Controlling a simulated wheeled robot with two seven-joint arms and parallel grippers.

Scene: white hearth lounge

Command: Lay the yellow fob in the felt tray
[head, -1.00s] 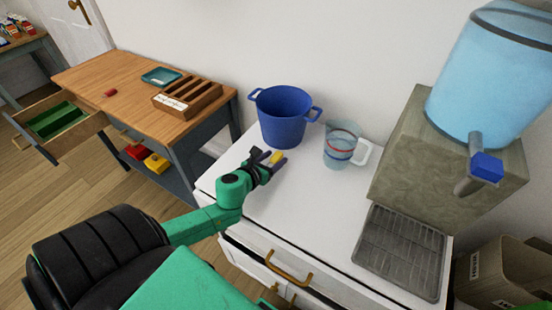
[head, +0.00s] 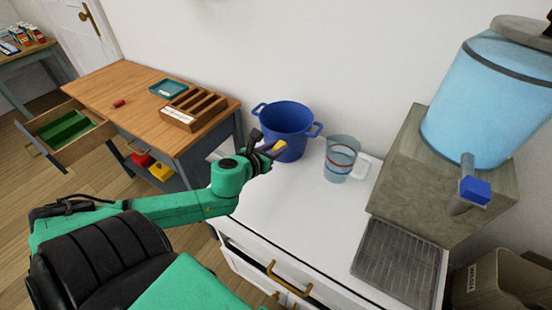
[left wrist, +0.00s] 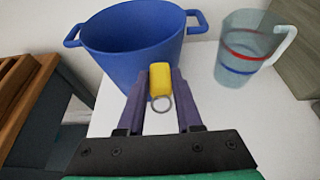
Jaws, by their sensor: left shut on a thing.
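My left gripper (head: 270,150) is shut on the yellow fob (head: 280,146), held in front of the blue bucket's lower wall. In the left wrist view the fob (left wrist: 160,80) sits between the two fingertips, with its metal ring (left wrist: 161,104) hanging toward the palm. A shallow teal tray (head: 167,89) lies on the wooden desk at the left, well away from the gripper; it looks like the felt tray, though its lining is too small to tell. My right gripper is not in view.
The blue bucket (head: 287,118) and a clear measuring jug (head: 340,160) stand on the white cabinet (head: 290,215). A water dispenser (head: 470,110) is at right. On the desk are a slotted wooden rack (head: 198,108) and a small red item (head: 118,103). An open drawer (head: 62,135) with green compartments juts out.

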